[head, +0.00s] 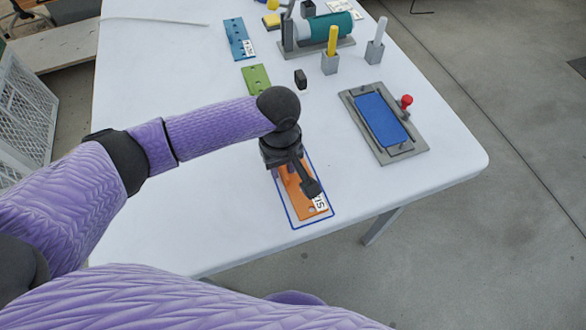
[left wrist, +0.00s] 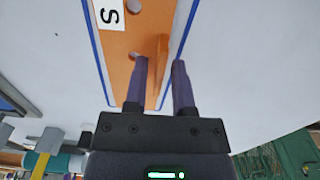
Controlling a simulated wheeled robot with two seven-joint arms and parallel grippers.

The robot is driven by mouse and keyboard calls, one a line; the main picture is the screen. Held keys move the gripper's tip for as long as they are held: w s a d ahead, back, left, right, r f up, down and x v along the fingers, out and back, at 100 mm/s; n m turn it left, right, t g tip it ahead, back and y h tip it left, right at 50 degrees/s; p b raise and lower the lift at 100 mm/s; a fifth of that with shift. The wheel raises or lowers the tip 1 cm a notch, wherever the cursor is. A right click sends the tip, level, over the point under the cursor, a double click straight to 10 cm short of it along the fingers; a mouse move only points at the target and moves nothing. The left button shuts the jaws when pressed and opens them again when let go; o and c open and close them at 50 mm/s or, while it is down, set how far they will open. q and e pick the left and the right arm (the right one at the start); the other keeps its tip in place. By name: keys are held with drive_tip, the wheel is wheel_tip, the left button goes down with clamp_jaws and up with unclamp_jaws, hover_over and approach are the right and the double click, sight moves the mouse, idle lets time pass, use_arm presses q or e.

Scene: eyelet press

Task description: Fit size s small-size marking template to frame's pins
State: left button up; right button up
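The orange template (head: 308,205) with a white "S" label lies flat inside a blue outline on the white table. It also shows in the left wrist view (left wrist: 122,45), with its label, holes and an upright orange tab (left wrist: 161,55). My left gripper (head: 289,174) is over the template in the head view. In the left wrist view its two purple fingers (left wrist: 160,66) are apart, one on each side of the tab, with a gap visible at least on the right. The grey frame (head: 416,144) with a blue panel (head: 380,119) and small posts at its ends stands to the right. My right gripper is not in view.
A red knob (head: 407,101) stands at the frame's right side. A green plate (head: 256,79), a blue plate (head: 239,38) and a small black block (head: 300,79) lie farther back. Grey holders with yellow (head: 333,40) and white (head: 381,27) handles stand near a teal cylinder (head: 339,24).

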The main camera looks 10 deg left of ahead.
use_arm(q)
clamp_jaws()
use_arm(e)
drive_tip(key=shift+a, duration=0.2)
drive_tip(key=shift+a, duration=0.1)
